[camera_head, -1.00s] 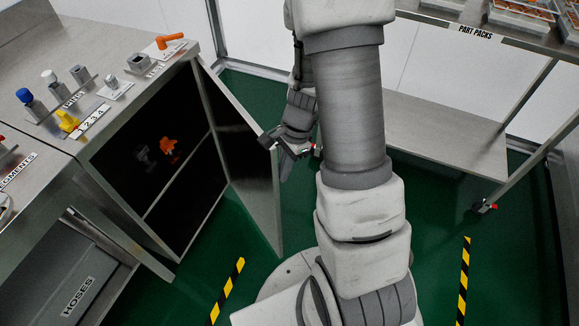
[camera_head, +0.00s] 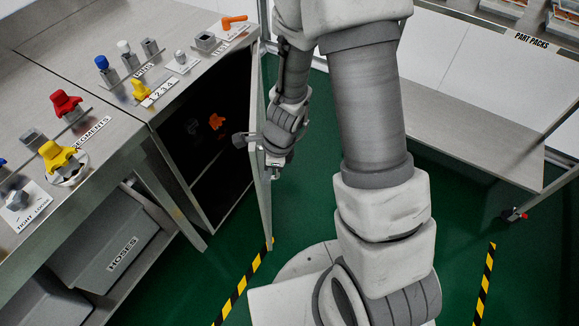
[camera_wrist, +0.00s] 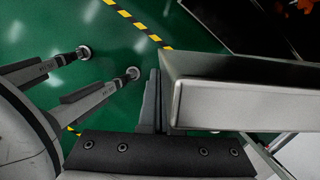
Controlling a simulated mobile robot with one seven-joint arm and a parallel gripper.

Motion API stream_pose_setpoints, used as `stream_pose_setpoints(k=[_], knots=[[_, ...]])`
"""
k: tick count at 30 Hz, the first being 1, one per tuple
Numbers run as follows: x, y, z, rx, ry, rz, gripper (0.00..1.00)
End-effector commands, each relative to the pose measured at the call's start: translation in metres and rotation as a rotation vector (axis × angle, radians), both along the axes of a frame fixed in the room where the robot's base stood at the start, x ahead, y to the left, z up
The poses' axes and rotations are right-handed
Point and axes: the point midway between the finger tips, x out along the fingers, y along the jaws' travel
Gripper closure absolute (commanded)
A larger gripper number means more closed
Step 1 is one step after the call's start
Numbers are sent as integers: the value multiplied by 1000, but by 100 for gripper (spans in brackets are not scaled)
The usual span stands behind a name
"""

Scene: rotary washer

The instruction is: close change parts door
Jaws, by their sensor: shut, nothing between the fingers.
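The change parts door (camera_head: 264,205) is a metal door standing open at the right side of the dark cabinet (camera_head: 210,165). I see it almost edge-on in the head view. In the wrist view the door's metal edge (camera_wrist: 225,105) fills the right side. My gripper (camera_head: 256,141) is at the door, partway down from its top. In the wrist view its dark fingers (camera_wrist: 152,100) are shut together, empty, and lie close along the left side of the door edge. I cannot tell whether they touch it.
The steel counter above the cabinet carries several coloured knobs and an orange handle (camera_head: 234,20). Orange parts (camera_head: 216,122) sit inside the cabinet. A grey hoses bin (camera_head: 105,250) is on the lower left shelf. A metal table (camera_head: 450,110) stands on the right. Green floor lies between.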

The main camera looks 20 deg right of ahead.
Motion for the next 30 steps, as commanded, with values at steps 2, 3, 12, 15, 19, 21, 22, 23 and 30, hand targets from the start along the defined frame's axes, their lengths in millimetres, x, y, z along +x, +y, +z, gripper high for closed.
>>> stream_pose_setpoints(k=[2,3,12,15,19,21,22,23,30], knots=[[3,24,5,1,2,-39,100],[5,35,6,0,2,-62,100],[28,105,7,0,2,-98,100],[36,124,7,0,1,-146,100],[48,145,7,-1,-1,-198,100],[53,155,6,-1,-1,-194,100],[56,159,6,-1,-1,-194,100],[58,162,6,-1,-1,-194,100],[71,182,3,-1,-1,-194,100]])
